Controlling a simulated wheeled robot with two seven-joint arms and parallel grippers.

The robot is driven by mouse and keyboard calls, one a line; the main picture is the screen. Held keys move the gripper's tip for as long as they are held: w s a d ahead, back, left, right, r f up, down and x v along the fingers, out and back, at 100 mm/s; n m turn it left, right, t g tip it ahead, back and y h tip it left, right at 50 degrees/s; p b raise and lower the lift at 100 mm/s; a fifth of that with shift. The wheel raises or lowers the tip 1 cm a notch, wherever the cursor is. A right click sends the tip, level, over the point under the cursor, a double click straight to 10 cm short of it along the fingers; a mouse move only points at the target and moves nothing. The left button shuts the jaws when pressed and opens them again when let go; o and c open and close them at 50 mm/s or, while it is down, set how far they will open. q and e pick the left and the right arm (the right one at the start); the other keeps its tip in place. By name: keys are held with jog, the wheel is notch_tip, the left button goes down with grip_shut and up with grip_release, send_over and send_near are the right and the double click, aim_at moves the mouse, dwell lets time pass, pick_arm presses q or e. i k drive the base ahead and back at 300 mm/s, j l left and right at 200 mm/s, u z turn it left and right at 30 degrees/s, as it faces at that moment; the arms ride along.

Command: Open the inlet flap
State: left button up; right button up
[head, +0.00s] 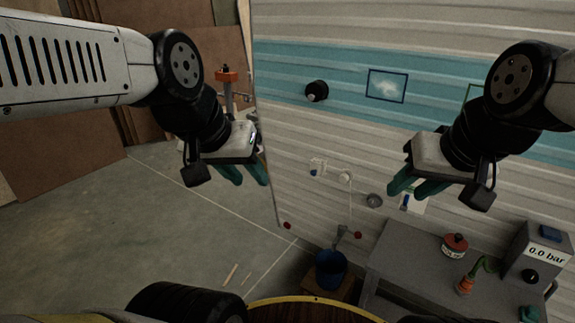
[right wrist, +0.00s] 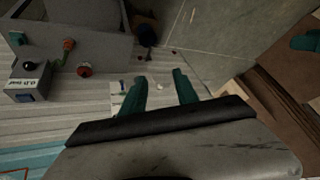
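The camper wall (head: 330,130) is corrugated, cream with a blue band. Low on it are a small white fitting (head: 317,168), a round white fitting (head: 345,176), a grey round fitting (head: 374,200) and a pale panel with a blue mark (head: 412,204). I cannot tell for sure which of these is the inlet flap. My right gripper (head: 407,195) is open and empty in front of the wall, partly covering the pale panel. In the right wrist view a small white fitting (right wrist: 160,86) shows between its fingers. My left gripper (head: 250,180) is open and empty, left of the fittings.
A grey bench (head: 395,255) at lower right holds a red-topped pot (head: 454,246), an orange-and-green item (head: 466,285) and a gauge box reading 0.0 bar (head: 540,254). A blue bucket (head: 330,270) stands left of it. Floor (head: 180,230) at left is mostly clear.

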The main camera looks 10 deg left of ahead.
aim_at(316, 169)
jog(key=i+j+z, duration=0.1)
jog(key=j+z, duration=0.35)
jog(key=j, duration=0.8)
jog(key=k+j+z, duration=0.1)
jog(key=j+z, duration=0.3)
jog(key=j, duration=0.8)
